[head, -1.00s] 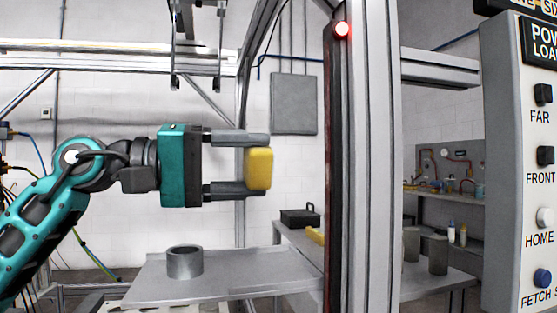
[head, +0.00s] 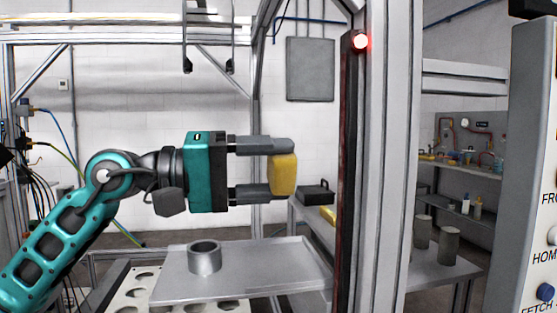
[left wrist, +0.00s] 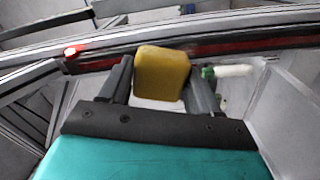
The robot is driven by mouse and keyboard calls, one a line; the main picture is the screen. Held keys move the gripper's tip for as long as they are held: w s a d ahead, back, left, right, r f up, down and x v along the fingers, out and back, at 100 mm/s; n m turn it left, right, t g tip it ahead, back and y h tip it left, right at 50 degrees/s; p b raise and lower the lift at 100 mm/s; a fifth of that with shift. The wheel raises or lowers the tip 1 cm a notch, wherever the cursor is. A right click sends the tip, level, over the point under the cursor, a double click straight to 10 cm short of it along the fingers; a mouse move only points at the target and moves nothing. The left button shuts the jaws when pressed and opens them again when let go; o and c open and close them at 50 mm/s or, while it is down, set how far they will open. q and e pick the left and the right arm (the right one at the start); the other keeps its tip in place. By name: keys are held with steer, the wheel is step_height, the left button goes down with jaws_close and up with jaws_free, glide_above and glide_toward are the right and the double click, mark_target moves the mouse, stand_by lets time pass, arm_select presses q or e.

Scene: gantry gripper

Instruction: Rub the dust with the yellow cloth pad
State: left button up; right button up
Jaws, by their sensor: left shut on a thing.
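The yellow cloth pad (head: 284,175) is a small upright block in the head view. My left gripper (head: 281,168) is shut on it, with one finger above and one below. The pad is in the air, above the grey tray and left of the upright post with the dark red strip (head: 346,180). In the left wrist view, the pad (left wrist: 161,73) sits between the two fingers, with the strip (left wrist: 225,46) behind it. I cannot make out the dust clearly in either view. My right gripper is not in view.
A grey tray (head: 240,285) holds a hollow grey cylinder (head: 205,262) below my left arm. A red lamp (head: 361,41) is lit high on the post. A grey panel with buttons (head: 530,180) stands at the right. A table behind bears a black box (head: 313,194).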

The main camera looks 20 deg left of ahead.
mark_target(294, 166)
arm_select(q)
steer(key=p+x, duration=0.3)
steer(key=shift+d+r, duration=0.15)
steer(key=shift+r, duration=0.1)
steer(key=shift+f+p+x, duration=0.25)
steer(key=shift+p+x, duration=0.7)
steer(key=shift+x, duration=0.3)
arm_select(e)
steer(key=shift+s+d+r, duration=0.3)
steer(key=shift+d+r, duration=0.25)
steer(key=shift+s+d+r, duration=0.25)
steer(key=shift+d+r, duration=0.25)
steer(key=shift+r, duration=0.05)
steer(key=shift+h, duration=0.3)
arm_select(q)
steer(key=shift+p+x, duration=0.3)
steer(key=shift+x, duration=0.8)
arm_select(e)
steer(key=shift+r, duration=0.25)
arm_select(q)
steer(key=shift+w, duration=0.1)
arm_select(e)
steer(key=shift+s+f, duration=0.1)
